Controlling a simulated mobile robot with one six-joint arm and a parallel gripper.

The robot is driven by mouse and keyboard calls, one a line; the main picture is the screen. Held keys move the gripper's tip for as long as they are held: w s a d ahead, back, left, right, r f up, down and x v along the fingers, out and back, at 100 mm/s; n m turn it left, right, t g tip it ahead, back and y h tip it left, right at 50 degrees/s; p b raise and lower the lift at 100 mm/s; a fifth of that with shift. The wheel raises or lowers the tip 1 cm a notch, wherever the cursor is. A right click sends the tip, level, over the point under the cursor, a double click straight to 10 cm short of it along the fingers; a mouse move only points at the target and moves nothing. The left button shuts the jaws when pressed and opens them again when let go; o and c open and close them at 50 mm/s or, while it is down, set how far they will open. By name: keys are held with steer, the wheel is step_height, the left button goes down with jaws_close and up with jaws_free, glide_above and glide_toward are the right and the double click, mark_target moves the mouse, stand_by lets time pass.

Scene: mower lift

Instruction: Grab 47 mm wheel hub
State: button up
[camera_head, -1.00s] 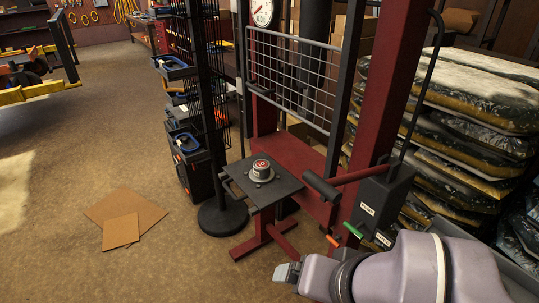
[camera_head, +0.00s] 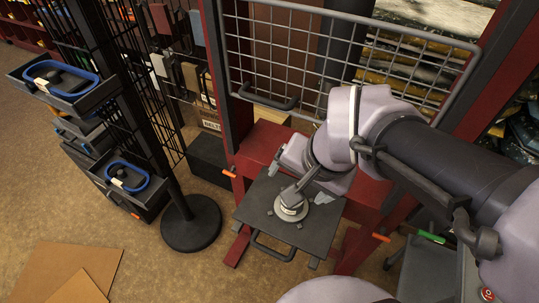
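The wheel hub (camera_head: 291,210) is a round, pale metal piece with a wide flange. It sits on the small dark square plate (camera_head: 262,222) of the red stand. My gripper (camera_head: 297,196) comes down over it from the upper right, with its grey finger parts at the hub's top. They cover the hub's upper part, so its red top is hidden. I cannot tell whether the fingers are closed on the hub or only beside it. The hub appears to rest on the plate.
A wire mesh guard (camera_head: 330,50) stands behind the plate. A black rack (camera_head: 128,100) with bins (camera_head: 125,185) and a round base (camera_head: 190,224) is at the left. Cardboard sheets (camera_head: 75,270) lie on the floor. A green-tipped lever (camera_head: 431,236) is at the right.

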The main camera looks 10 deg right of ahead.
steer(key=w+d+f+m+g+h+p, duration=0.1)
steer(key=w+d+f+m+g+p, duration=0.2)
steer(key=w+f+m+p, duration=0.4)
steer(key=shift+g, duration=0.5)
steer(key=f, duration=0.9)
steer(key=f+b, duration=0.1)
steer(key=f, duration=0.4)
steer(key=shift+w+a, duration=0.35)
steer(key=shift+a, duration=0.05)
steer(key=shift+r, duration=0.15)
jaws_close()
